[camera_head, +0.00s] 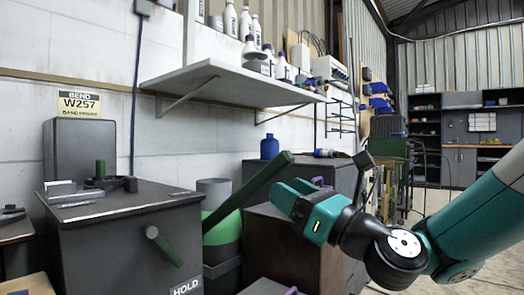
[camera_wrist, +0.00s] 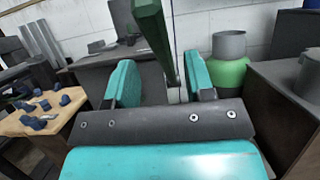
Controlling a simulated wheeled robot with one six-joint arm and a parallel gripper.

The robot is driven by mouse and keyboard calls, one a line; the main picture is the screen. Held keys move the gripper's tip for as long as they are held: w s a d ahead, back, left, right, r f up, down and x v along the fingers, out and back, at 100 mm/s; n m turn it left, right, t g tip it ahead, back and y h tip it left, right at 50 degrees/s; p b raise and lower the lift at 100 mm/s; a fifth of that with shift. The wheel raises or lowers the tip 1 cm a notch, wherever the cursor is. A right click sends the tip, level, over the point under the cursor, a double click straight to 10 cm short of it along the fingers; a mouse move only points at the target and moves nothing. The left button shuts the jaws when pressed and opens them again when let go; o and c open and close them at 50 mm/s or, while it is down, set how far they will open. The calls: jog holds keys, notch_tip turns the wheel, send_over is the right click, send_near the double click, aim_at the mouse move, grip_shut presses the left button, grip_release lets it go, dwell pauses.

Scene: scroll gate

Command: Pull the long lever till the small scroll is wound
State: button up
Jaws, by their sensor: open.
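A long dark green lever (camera_head: 245,186) slants from upper right to lower left in the head view, in front of the green container. In the wrist view the lever (camera_wrist: 153,35) comes from the top edge and lies between the lines of my two fingers. My gripper (camera_head: 288,192) is open, just right of and below the lever's upper part. In the wrist view its teal fingers (camera_wrist: 162,82) stand apart, and I cannot tell whether they touch the lever. A shorter green handle (camera_head: 165,247) sticks out from the dark cabinet's front. I cannot make out the small scroll.
A dark cabinet (camera_head: 130,245) marked HOLD stands at left with metal parts on top. A green and grey container (camera_head: 222,228) stands behind the lever, before more dark cabinets (camera_head: 310,245). A wall shelf (camera_head: 230,85) with bottles hangs above. Open floor lies at right.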

aim_at(270, 180)
jog(key=p+x, duration=0.2)
jog(key=x, duration=0.1)
jog(key=p+x, duration=0.2)
jog(key=p, duration=0.1)
jog(key=shift+w+a+r, duration=0.1)
jog(key=shift+a+r, duration=0.15)
jog(key=shift+r, duration=0.1)
jog(key=shift+w+a, duration=0.4)
jog(key=shift+a, duration=0.1)
grip_shut()
